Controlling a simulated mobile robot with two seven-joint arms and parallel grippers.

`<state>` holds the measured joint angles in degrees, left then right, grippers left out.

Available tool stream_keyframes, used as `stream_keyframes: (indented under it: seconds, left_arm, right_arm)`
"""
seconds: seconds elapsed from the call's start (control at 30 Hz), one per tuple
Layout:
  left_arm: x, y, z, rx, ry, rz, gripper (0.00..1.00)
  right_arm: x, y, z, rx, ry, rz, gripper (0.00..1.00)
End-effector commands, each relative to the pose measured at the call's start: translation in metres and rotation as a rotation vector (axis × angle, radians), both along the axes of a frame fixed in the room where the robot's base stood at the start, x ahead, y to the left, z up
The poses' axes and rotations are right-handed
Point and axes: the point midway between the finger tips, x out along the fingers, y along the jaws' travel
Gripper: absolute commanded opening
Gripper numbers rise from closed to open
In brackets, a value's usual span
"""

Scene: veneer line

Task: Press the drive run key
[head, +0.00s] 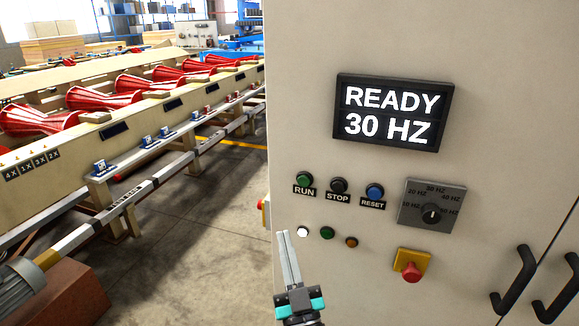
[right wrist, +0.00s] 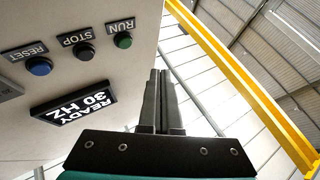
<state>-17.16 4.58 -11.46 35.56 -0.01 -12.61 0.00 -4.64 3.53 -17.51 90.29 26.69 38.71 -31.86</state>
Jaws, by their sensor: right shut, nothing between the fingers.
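The green RUN key (head: 304,179) is on the cabinet front, at the left of a row with the dark STOP key (head: 338,185) and the blue RESET key (head: 375,191). The display (head: 391,113) above reads READY 30 HZ. My right gripper (head: 285,233) is shut and empty, below and left of the RUN key in the head view, and looks apart from it. In the right wrist view the RUN key (right wrist: 123,40) is left of the shut fingers (right wrist: 160,72). My left gripper is not in view.
A frequency dial (head: 431,216) and a red emergency button (head: 411,271) on a yellow base are at the right. Small indicator lamps (head: 327,232) sit below the keys. Black door handles (head: 514,280) stick out. A conveyor with red rollers (head: 99,98) stands left, beyond open floor.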

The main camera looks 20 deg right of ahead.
Motion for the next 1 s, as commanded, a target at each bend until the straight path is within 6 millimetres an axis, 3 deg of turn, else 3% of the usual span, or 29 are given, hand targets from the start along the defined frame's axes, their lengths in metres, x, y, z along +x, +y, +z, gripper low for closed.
stream_keyframes:
  seconds: [0.03,0.1,0.23,0.67,1.0]
  left_arm:
    - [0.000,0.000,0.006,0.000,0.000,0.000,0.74]
    - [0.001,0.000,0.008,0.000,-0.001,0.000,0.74]
    - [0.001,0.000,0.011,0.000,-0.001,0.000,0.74]
    - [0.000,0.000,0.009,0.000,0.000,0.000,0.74]
    - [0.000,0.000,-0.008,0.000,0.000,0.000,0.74]
  right_arm:
    - [-0.001,-0.001,0.017,0.010,-0.032,-0.009,0.00]
    - [-0.003,-0.004,0.032,0.019,-0.066,-0.021,0.00]
    - [-0.006,-0.006,0.046,0.030,-0.100,-0.033,0.00]
    - [-0.005,-0.007,0.048,0.032,-0.107,-0.035,0.00]
    - [0.026,-0.028,0.045,0.029,-0.108,-0.037,0.00]
